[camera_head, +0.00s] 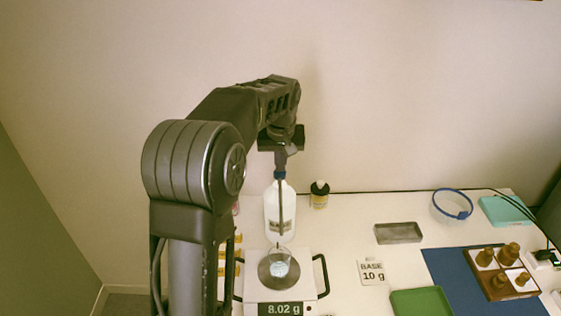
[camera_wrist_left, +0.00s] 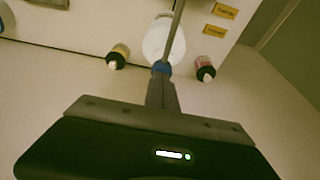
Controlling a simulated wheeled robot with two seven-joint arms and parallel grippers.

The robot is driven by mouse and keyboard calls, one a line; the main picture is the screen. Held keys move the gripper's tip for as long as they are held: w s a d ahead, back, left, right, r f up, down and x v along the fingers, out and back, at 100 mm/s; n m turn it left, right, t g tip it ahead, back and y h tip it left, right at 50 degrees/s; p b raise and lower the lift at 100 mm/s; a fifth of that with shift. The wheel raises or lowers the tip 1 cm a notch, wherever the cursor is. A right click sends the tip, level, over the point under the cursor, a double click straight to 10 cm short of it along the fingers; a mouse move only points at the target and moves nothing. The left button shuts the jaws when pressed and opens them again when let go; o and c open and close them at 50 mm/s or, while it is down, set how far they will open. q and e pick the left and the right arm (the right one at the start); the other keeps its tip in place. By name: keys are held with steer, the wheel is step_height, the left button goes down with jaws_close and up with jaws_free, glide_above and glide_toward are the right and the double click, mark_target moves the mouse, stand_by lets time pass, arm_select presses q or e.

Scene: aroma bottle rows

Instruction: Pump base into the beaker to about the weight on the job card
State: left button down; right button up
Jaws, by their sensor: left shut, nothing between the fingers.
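The white base bottle (camera_head: 271,212) stands at the back of the table behind the scale, and shows in the left wrist view (camera_wrist_left: 157,43). Its blue pump top (camera_head: 280,175) has a thin grey spout reaching toward the beaker. My left gripper (camera_head: 281,158) is shut and empty directly above the pump top; its fingertips appear at or touching the top, contact unclear. The glass beaker (camera_head: 279,266) stands on the scale (camera_head: 252,288), with pale liquid inside. The scale display (camera_head: 281,309) reads 8.02 g. The job card (camera_head: 372,272) reads "BASE 10 g". My right gripper is not in view.
A dark-capped bottle (camera_head: 319,195) stands right of the base bottle; another small bottle (camera_wrist_left: 205,70) is on its other side. A grey tray (camera_head: 398,233), green tray (camera_head: 421,302), blue mat (camera_head: 446,271) and wooden rack (camera_head: 482,275) with brown bottles lie to the right.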

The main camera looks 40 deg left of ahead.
arm_select(q)
steer(key=shift+f, duration=0.15)
steer(key=shift+f+b, duration=0.7)
steer(key=shift+f, duration=0.25)
steer(key=shift+s, duration=0.15)
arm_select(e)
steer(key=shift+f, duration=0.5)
arm_select(q)
steer(key=shift+r, duration=0.1)
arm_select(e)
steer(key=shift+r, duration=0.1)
